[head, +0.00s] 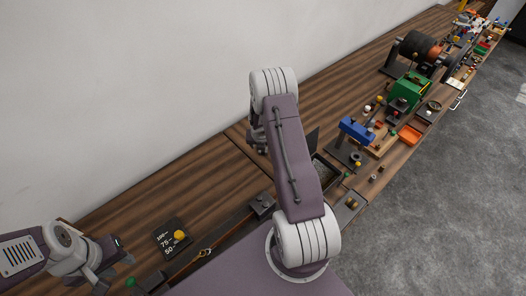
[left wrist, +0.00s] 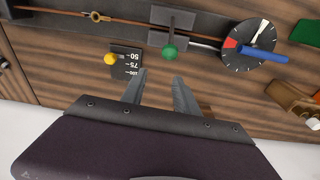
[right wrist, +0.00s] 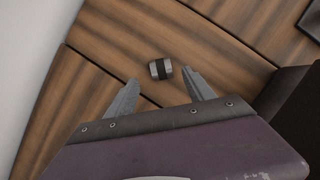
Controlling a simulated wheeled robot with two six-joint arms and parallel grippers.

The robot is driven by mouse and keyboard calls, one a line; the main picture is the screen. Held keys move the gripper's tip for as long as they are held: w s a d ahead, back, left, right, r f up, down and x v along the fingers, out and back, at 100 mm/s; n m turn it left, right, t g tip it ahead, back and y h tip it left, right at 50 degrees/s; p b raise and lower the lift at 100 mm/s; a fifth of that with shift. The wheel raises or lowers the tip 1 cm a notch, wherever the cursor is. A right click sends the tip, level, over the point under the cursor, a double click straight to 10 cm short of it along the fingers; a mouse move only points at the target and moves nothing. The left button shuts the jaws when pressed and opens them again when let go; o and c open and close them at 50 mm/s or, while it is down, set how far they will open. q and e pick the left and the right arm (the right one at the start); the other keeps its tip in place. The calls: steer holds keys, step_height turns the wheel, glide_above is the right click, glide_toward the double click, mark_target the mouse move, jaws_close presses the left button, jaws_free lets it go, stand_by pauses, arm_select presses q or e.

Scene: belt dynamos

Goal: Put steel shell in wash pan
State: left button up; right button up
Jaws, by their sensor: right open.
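A small silver cylinder with a black band, which looks like the steel shell (right wrist: 160,69), lies on the wooden bench in the right wrist view. My right gripper (right wrist: 162,76) is open above the bench, and the shell shows just beyond and between its fingertips, not gripped. In the head view my right arm hides the shell. A dark shallow tray (head: 325,172), perhaps the wash pan, is partly hidden behind that arm; a dark tray edge also shows in the right wrist view (right wrist: 314,22). My left gripper (left wrist: 160,74) is open and empty above the bench.
A black scale plate with a yellow knob (head: 172,238) lies near my left gripper. A round dial (left wrist: 249,44) with a blue lever and a green knob (left wrist: 170,52) are close too. A blue clamp (head: 356,130) and a green machine (head: 408,93) stand farther right. The bench by the wall is clear.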

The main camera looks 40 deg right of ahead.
steer(key=x, duration=0.4)
steer(key=shift+w+d+f, duration=0.2)
steer(key=shift+f, duration=0.05)
steer(key=shift+s+d+f, duration=0.1)
steer(key=shift+f, duration=0.2)
steer(key=c, duration=0.6)
jaws_close()
arm_select(q)
steer(key=shift+w, duration=0.1)
